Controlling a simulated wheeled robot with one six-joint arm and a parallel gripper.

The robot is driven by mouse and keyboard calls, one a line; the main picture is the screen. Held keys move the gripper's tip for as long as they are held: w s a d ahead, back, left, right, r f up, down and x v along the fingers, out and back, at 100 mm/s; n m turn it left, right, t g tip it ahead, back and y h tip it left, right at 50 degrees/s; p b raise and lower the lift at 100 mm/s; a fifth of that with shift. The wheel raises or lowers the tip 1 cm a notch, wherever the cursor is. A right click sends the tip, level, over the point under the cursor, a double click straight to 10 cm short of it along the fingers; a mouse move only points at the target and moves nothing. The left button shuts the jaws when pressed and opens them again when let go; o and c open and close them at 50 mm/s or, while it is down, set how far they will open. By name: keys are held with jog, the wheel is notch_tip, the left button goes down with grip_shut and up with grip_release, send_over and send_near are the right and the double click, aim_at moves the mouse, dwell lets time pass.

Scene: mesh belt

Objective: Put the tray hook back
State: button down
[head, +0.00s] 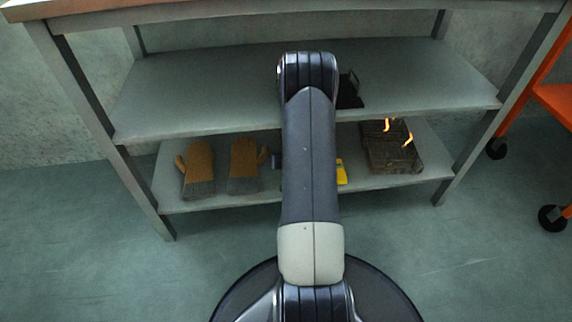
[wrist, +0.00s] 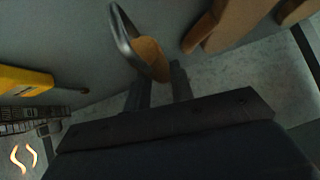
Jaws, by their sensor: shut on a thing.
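My gripper (wrist: 160,88) shows in the wrist view with its two dark fingers shut on a grey looped metal piece, which looks like the tray hook (wrist: 121,32). The loop stands out beyond the fingertips, and brown shows through it. The rest of the hook is hidden by the gripper. In the head view my own arm covers the gripper; a small blue-grey bit at the arm's left edge, level with the lower shelf, cannot be made out for sure.
On the lower shelf (head: 223,202) lie two brown gloves (head: 199,168) (head: 244,165), a yellow thing (head: 342,173) and a dark mesh stack (head: 392,158) with orange curved pieces. A black object (head: 350,92) stands on the upper shelf (head: 200,85), otherwise clear. An orange cart (head: 553,98) is at right.

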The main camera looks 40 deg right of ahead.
jog(key=w, duration=0.1)
jog(key=w+d, duration=0.2)
jog(key=shift+w+d+f, duration=0.1)
jog(key=shift+w+f, duration=0.2)
jog(key=shift+w, duration=0.05)
jog(key=shift+w+d+f, duration=0.15)
jog(key=shift+w+f, duration=0.05)
jog(key=shift+f, duration=1.7)
jog(key=c, duration=1.1)
grip_release()
jog(key=shift+c, duration=0.2)
